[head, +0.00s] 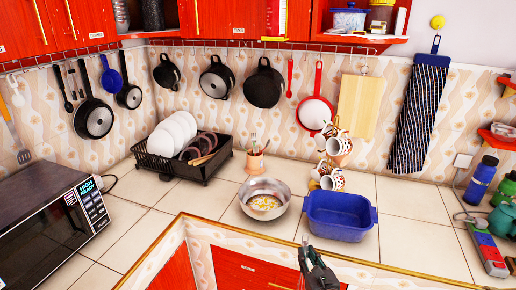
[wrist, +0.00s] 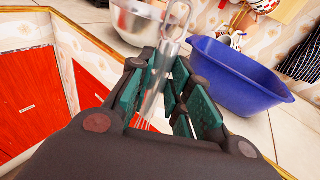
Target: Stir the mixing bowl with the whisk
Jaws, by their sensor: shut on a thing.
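The metal mixing bowl (head: 264,205) stands on the tiled counter in the head view, with yellowish bits inside. It also shows at the top of the wrist view (wrist: 128,22). My gripper (head: 309,254) is at the counter's front edge, right of and nearer than the bowl. In the wrist view my gripper (wrist: 163,75) is shut on the metal whisk (wrist: 169,48), with teal pads either side of its handle. The looped handle end points up towards the bowl. The whisk's wires are partly hidden behind the fingers. The whisk is outside the bowl.
A blue tub (head: 341,222) stands just right of the bowl. Stacked patterned cups (head: 332,180), a utensil pot (head: 255,163) and a black dish rack (head: 187,165) are behind. A microwave (head: 52,225) is at left. The counter left of the bowl is clear.

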